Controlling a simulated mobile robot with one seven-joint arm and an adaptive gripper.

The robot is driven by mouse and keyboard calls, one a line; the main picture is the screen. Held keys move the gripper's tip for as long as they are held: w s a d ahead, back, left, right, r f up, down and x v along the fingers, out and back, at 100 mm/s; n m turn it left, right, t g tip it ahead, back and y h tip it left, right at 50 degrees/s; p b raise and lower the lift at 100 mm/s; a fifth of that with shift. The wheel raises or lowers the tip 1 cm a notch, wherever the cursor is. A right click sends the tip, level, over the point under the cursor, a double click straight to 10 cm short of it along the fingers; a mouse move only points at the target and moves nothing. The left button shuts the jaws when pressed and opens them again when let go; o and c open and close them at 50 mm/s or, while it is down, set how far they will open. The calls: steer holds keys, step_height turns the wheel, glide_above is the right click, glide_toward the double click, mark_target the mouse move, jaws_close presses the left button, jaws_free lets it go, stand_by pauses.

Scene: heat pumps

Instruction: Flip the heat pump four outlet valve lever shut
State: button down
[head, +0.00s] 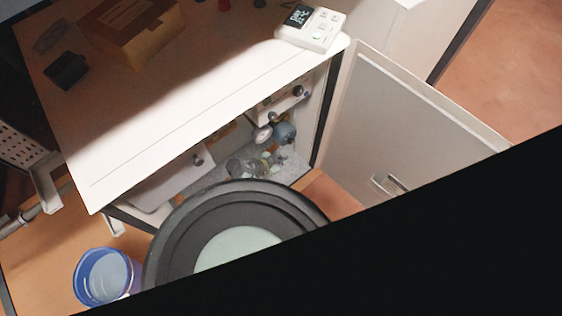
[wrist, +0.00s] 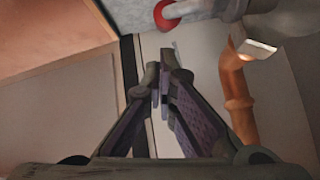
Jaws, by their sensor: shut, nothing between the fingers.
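My gripper (wrist: 163,97) shows in the wrist view with its two dark fingers together and nothing between them. Ahead of it, at the top edge, a red rounded part (wrist: 172,15) sits by a grey fitting. To the right, a pale lever-like piece (wrist: 256,48) sits on an orange-brown pipe (wrist: 237,95). The fingertips are apart from both in the picture. I cannot tell which of these is the heat pump four outlet valve lever. In the head view, the open cabinet holds small pipe fittings (head: 262,163), too small to tell apart; my gripper is not visible there.
The cabinet door (head: 400,125) stands open to the right. A white control unit (head: 312,27) sits on the white cabinet top (head: 200,105). A brown box (head: 135,35) lies at the upper left, and a blue bucket (head: 80,275) stands on the floor at the lower left.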

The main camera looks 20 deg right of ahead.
steer(key=shift+a+f, duration=0.25)
steer(key=shift+f, duration=0.1)
steer(key=shift+f+g+y+p, duration=0.3)
steer(key=shift+f+y, duration=0.2)
steer(key=shift+y, duration=0.3)
step_height(320, 180, down, 2)
steer(key=g+y, duration=0.1)
steer(key=y, duration=0.1)
steer(key=shift+a+y, duration=0.1)
steer(key=shift+y, duration=0.2)
steer(key=shift+s+a+f+b, duration=0.1)
steer(key=shift+a+f+b, duration=0.05)
steer(key=shift+f+b, duration=0.2)
steer(key=shift+s+a+f+b, duration=0.1)
steer(key=shift+a+f+b, duration=0.1)
steer(key=shift+f, duration=0.25)
steer(key=shift+a+f+g+y, duration=0.1)
steer(key=shift+f+g+y, duration=0.2)
steer(key=shift+y, duration=0.5)
steer(key=shift+s+a+f+b, duration=0.2)
steer(key=shift+a+f+b, duration=0.1)
steer(key=shift+a, duration=0.1)
steer(key=shift+s+a+f, duration=0.1)
steer(key=shift+a+f, duration=0.05)
steer(key=shift+a, duration=0.1)
stand_by(0.3)
